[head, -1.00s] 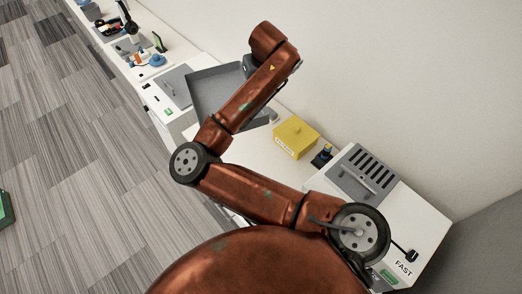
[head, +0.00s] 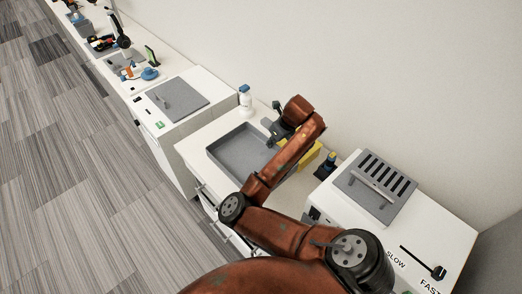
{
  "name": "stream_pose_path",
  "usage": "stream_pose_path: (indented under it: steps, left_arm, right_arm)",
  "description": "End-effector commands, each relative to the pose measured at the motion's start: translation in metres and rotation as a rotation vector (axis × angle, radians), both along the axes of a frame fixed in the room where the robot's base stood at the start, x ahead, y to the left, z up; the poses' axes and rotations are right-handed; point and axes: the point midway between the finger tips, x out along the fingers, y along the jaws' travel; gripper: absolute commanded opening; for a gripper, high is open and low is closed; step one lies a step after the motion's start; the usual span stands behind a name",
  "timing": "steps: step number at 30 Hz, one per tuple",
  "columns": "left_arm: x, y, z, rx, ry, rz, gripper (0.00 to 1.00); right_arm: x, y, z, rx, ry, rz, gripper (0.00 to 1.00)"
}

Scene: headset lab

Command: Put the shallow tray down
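The shallow tray (head: 232,164) is grey and rectangular, with a low rim. It looks level, on or just above the white counter (head: 196,150), between two white machines. My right gripper (head: 271,131) is at the tray's far right edge, close to the rim. The fingers are small and dark, and I cannot tell whether they grip the rim or stand apart from it. My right forearm hides the tray's right end. My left gripper is not in view.
A white bottle with a blue top (head: 245,97) stands behind the tray. A yellow box (head: 313,156) and a small dark bottle (head: 327,163) are right of it, partly behind my arm. White machines stand left (head: 147,117) and right (head: 440,225).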

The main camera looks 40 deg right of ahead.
Motion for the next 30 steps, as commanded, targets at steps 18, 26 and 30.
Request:
stream_pose_path:
  steps: [18, 26, 30]
  left_arm:
    - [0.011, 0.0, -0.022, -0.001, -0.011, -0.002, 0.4]
    - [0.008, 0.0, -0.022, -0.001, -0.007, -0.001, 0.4]
    - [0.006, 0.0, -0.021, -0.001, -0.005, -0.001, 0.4]
  right_arm:
    - [0.086, -0.02, -0.073, 0.002, 0.0, -0.001, 0.0]
    - [0.09, -0.02, -0.102, 0.004, 0.003, -0.002, 0.0]
    - [0.091, -0.02, -0.11, 0.002, -0.001, -0.001, 0.0]
